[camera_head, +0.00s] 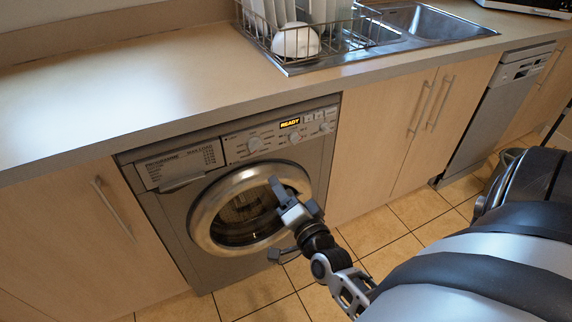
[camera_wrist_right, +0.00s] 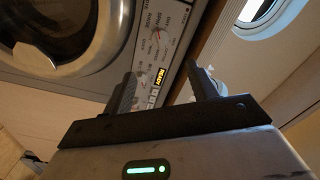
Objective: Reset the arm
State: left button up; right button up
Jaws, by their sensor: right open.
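My right gripper (camera_head: 282,222) is in front of the washing machine (camera_head: 179,205), before its round door (camera_head: 201,215). Its two fingers are spread apart with nothing between them. In the right wrist view the open fingers of the right gripper (camera_wrist_right: 165,88) point toward the machine's control panel (camera_wrist_right: 150,50), with the lit READY display between them. The round door is at the upper left there. In the head view the door looks closed, and the gripper hides part of its right side. I cannot tell whether a finger touches it. My left gripper is not in view.
The worktop (camera_head: 110,85) runs above the machine and is bare on the left. A dish rack (camera_head: 310,30) with plates and a white bowl stands by the sink (camera_head: 425,22). Wooden cabinets (camera_head: 375,150) and a dishwasher (camera_head: 495,110) are to the right. The tiled floor (camera_head: 370,232) is clear.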

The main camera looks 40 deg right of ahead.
jog(key=shift+s, duration=0.25)
dwell(0.3)
jog(key=s+a+f+n+g+y, duration=0.2)
jog(key=s+a+n+g+y, duration=0.1)
jog(key=a+n, duration=0.5)
jog(key=s+a+f+n+g+y, duration=0.1)
jog(key=s+a+n+g+y, duration=0.2)
jog(key=s+a+n, duration=0.4)
jog(key=shift+s+a+f+n+g+y+p, duration=0.3)
jog(key=shift+a+f+n+g+y, duration=0.1)
jog(key=shift+a+n+y, duration=0.55)
